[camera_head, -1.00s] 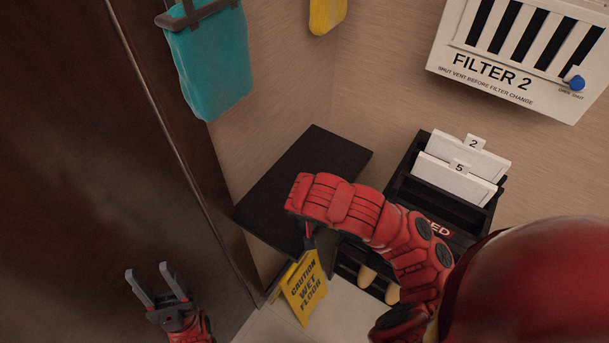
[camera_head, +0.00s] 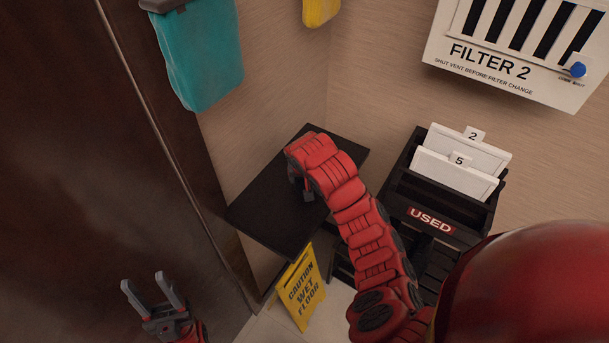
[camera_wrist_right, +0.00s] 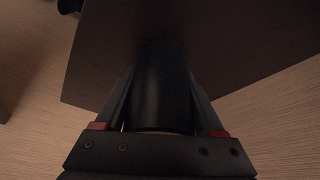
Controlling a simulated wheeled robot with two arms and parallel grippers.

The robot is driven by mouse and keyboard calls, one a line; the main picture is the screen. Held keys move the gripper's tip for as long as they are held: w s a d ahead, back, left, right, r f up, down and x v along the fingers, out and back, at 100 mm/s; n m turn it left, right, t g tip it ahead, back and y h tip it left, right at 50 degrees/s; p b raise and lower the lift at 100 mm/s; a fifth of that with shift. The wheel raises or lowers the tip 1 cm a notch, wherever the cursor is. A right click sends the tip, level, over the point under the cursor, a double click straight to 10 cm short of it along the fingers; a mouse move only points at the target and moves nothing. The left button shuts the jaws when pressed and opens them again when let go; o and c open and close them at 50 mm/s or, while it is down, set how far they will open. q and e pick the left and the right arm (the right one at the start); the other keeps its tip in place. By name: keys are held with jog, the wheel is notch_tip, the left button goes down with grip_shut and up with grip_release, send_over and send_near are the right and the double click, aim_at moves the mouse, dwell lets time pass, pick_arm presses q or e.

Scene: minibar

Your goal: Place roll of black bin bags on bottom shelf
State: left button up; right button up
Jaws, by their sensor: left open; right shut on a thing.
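My right gripper (camera_head: 304,193) is over the black shelf (camera_head: 262,212) in the corner, fingers pointing down. In the right wrist view the right gripper (camera_wrist_right: 160,82) is shut on a dark cylinder, the roll of black bin bags (camera_wrist_right: 161,98). The roll blends into the dark panel behind it, and I cannot tell whether it touches the shelf. In the head view the roll is hidden or lost against the black. My left gripper (camera_head: 153,297) is open and empty at the lower left, in front of the dark brown door.
A yellow wet floor sign (camera_head: 301,287) stands below the shelf's front edge. A black crate marked USED (camera_head: 431,219) with white numbered panels (camera_head: 456,172) is right of the shelf. A teal bag (camera_head: 200,58) hangs at upper left. The filter box (camera_head: 510,50) is on the wall.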

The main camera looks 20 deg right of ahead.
jog(key=shift+f+b, duration=0.3)
jog(key=o, duration=1.6)
jog(key=shift+c, duration=0.2)
jog(key=shift+r, duration=0.1)
